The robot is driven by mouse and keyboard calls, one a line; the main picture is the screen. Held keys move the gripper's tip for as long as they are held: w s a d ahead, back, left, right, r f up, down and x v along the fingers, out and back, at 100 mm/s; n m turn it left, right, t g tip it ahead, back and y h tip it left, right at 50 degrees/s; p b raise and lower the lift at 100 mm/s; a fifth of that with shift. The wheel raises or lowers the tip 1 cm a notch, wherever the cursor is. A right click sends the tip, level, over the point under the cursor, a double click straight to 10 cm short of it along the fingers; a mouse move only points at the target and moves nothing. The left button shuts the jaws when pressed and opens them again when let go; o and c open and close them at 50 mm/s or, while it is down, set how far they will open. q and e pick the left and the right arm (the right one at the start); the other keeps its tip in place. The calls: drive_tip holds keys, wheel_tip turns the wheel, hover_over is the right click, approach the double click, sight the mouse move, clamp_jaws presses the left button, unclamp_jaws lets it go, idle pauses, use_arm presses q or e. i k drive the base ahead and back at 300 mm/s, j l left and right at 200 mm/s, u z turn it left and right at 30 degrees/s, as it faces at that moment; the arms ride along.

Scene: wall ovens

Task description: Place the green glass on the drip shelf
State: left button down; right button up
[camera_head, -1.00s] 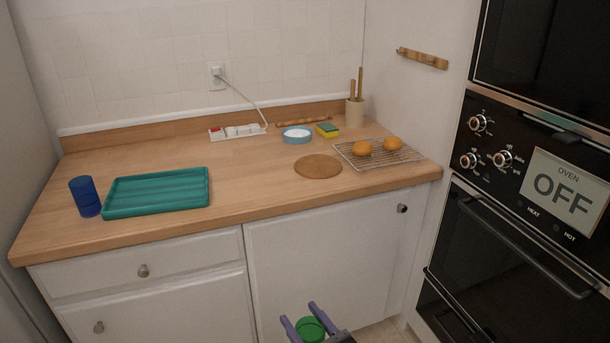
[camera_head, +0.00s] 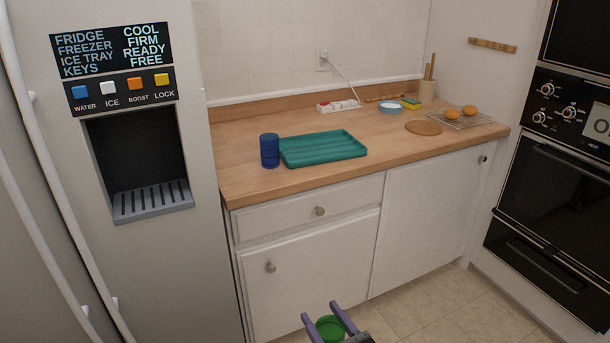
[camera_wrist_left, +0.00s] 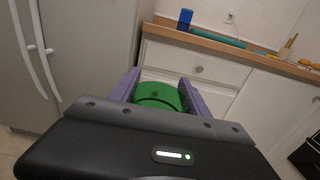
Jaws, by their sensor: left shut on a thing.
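The green glass (camera_head: 329,328) is held between the purple fingers of my left gripper (camera_head: 323,314), low in front of the white cabinets. In the left wrist view the glass (camera_wrist_left: 158,95) sits between the two fingers (camera_wrist_left: 158,90), and its lower part is hidden by the gripper body. The drip shelf (camera_head: 153,199) is a grey slotted ledge at the bottom of the dark dispenser recess in the fridge door, at the left of the head view. It is bare and well apart from the gripper. My right gripper is not in view.
The fridge (camera_head: 215,265) stands left of the wooden counter (camera_head: 270,190). On the counter are a blue cup (camera_head: 269,151), a teal tray (camera_head: 322,148) and, farther right, a rack (camera_head: 462,122) with two orange-brown round items. Floor (camera_head: 420,310) shows clear at the lower right.

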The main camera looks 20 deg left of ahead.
sight(151, 197)
drive_tip(key=k+j+z, duration=0.2)
drive_tip(key=k+j, duration=0.65)
drive_tip(key=k, duration=0.15)
